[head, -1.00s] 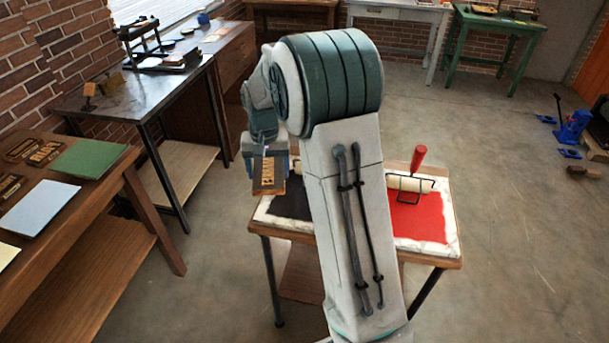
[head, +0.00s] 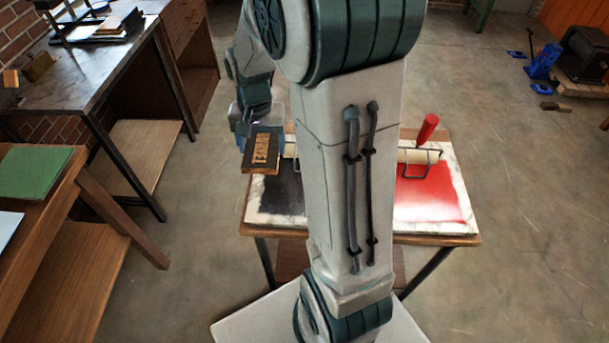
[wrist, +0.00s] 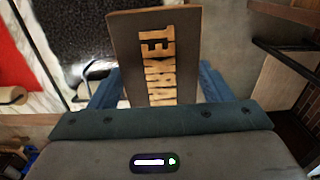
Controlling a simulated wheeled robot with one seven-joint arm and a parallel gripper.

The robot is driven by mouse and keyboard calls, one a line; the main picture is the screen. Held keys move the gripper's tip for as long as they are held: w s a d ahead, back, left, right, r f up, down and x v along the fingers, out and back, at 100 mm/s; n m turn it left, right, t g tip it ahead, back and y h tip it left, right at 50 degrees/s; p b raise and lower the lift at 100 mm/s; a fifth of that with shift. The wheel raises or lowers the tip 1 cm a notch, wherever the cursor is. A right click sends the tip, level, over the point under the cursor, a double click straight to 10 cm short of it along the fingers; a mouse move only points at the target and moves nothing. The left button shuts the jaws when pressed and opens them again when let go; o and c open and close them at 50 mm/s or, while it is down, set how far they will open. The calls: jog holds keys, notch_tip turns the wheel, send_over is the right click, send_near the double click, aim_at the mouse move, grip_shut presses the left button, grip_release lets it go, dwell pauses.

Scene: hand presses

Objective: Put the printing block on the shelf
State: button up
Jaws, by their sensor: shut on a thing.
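The printing block (head: 262,152) is a dark plate with raised wooden letters and a wooden edge. My gripper (wrist: 158,85) is shut on it, with a blue finger on either side of the block in the wrist view, where the block (wrist: 158,52) stands out beyond the fingers. In the head view the block is held up in front of the black half of the inking table. A lower wooden shelf (head: 146,156) shows under the dark-topped metal-legged table (head: 85,72) at the left. A brown shelf (head: 75,275) shows under the wooden table in the left foreground.
The inking table (head: 400,238) has a black area, a red area (head: 430,190) and a red-handled roller (head: 427,130). A green sheet (head: 33,171) lies on the left wooden table. Open concrete floor (head: 185,260) lies between the tables.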

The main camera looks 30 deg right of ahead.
send_over(271, 182)
notch_tip(271, 182, down, 6)
jog(key=shift+a+f, duration=0.1)
jog(key=shift+f+p, duration=0.3)
jog(key=shift+f, duration=1.75)
jog(key=shift+f, duration=0.1)
jog(key=o, duration=0.8)
jog(key=shift+f, duration=0.15)
jog(key=shift+c, duration=0.2)
jog(key=o, duration=0.4)
jog(key=shift+r, duration=0.2)
